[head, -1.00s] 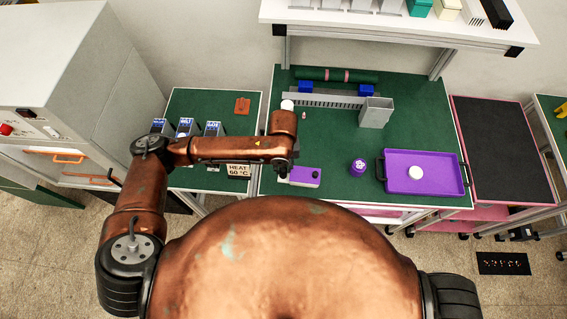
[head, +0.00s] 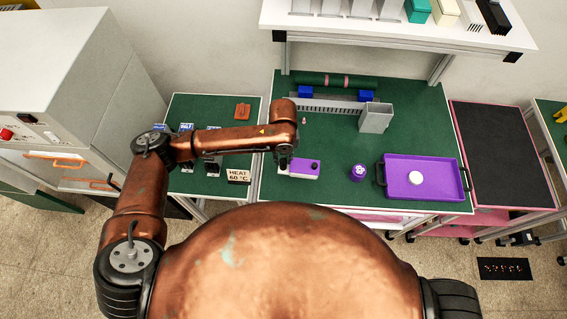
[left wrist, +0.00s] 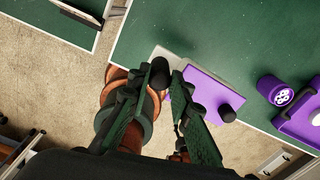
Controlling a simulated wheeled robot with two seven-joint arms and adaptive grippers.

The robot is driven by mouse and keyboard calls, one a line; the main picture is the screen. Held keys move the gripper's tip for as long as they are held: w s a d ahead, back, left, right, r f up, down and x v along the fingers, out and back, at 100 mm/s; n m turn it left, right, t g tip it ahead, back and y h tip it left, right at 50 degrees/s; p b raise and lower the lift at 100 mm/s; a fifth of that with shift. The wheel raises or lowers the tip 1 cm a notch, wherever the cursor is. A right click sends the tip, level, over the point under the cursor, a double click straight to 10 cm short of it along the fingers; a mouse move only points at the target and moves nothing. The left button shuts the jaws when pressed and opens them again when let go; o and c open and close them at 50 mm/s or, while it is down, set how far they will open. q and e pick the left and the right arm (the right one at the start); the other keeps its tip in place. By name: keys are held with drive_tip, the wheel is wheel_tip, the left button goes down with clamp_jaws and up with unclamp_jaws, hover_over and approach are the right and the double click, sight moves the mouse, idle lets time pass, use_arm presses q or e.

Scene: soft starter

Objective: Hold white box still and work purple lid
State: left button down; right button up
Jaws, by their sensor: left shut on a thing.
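The white box (head: 300,177) lies near the front edge of the green bench, left of its middle. The purple lid (head: 299,164) covers its right part and carries a dark knob. In the left wrist view the purple lid (left wrist: 213,93) lies right of the fingers. My left gripper (head: 284,161) is at the box's left end. In the left wrist view my left gripper (left wrist: 161,78) is shut around a dark round post on the box's pale left part. The lid's own knob is free of the fingers. My right gripper is not in view.
A purple jar (head: 358,173) and a purple tray (head: 435,190) with a white round item stand to the right. A grey upright bin (head: 376,118) stands behind. A "HEAT 60 °C" sign (head: 238,177) is left of the box. The bench between box and jar is clear.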

use_arm(q)
drive_tip(key=w+b, duration=0.1)
drive_tip(key=w, duration=0.7)
drive_tip(key=shift+w+a, duration=0.3)
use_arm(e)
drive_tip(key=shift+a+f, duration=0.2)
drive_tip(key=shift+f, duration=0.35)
use_arm(q)
drive_tip(key=shift+f, duration=0.1)
drive_tip(key=shift+f+b, duration=2.9)
drive_tip(key=shift+f, duration=3.5)
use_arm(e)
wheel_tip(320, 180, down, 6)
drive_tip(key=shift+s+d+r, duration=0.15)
use_arm(q)
drive_tip(key=shift+r, duration=0.1)
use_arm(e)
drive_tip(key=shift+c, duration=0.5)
